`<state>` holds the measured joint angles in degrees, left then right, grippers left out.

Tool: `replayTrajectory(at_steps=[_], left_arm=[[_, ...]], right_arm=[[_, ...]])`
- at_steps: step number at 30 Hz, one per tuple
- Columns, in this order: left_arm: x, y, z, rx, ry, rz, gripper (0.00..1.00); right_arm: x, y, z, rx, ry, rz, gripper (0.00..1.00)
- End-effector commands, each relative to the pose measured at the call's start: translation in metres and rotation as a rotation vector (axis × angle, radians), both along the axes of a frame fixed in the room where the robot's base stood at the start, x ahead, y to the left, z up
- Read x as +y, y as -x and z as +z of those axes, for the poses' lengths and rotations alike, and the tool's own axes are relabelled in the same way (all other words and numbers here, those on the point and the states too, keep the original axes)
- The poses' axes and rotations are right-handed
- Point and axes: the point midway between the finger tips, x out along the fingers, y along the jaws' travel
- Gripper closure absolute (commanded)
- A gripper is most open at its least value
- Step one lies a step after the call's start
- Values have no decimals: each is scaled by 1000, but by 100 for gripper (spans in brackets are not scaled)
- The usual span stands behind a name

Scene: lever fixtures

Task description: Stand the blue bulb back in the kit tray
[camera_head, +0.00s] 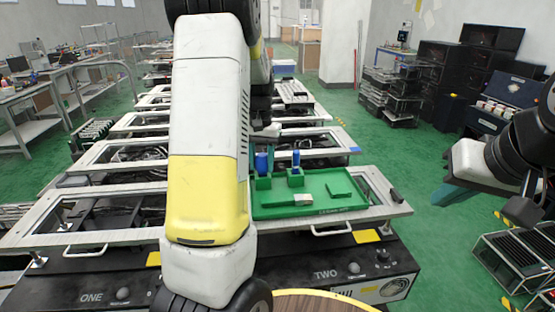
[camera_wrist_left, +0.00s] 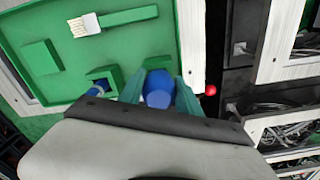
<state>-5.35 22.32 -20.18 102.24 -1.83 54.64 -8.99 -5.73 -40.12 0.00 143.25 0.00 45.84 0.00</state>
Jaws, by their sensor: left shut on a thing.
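The green kit tray (camera_head: 335,210) lies on the near bench frame; it also shows in the left wrist view (camera_wrist_left: 120,55). A blue bulb (camera_head: 262,162) stands about upright at the tray's far-left green holder (camera_head: 263,183). In the left wrist view my left gripper (camera_wrist_left: 160,92) has its green fingers on both sides of this bulb (camera_wrist_left: 158,88) and is shut on it. I cannot tell whether the bulb's lower end is seated. My left arm hides part of the tray's left side. My right gripper (camera_head: 447,192) is off to the right, away from the tray; its finger opening is unclear.
A second blue piece (camera_head: 296,158) stands in the neighbouring green holder (camera_head: 296,178). A pale brush-like piece (camera_head: 303,199) and a green block (camera_head: 340,190) lie in the tray. A red knob (camera_wrist_left: 210,90) is close beside my left gripper.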

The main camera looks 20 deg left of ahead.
Motion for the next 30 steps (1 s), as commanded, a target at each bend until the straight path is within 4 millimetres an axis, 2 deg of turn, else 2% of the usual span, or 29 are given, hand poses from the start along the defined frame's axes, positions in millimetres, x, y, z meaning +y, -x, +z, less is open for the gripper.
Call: replayTrajectory(at_steps=[2,7,8,11,23,26,30], left_arm=[[0,0,-5,-1,0,1,76],[0,0,-5,-3,0,1,76],[0,0,-5,-2,0,1,58],[0,0,-5,-2,0,1,38],[0,-1,0,-3,0,0,38],[0,-2,13,-6,1,0,38],[0,-2,43,-8,1,0,38]], right_arm=[[0,0,0,0,0,0,100],[0,0,0,0,0,0,100],[0,0,0,0,0,0,100],[0,0,0,0,0,0,100],[0,0,0,0,0,0,100],[0,0,0,0,0,0,100],[0,0,0,0,0,0,100]])
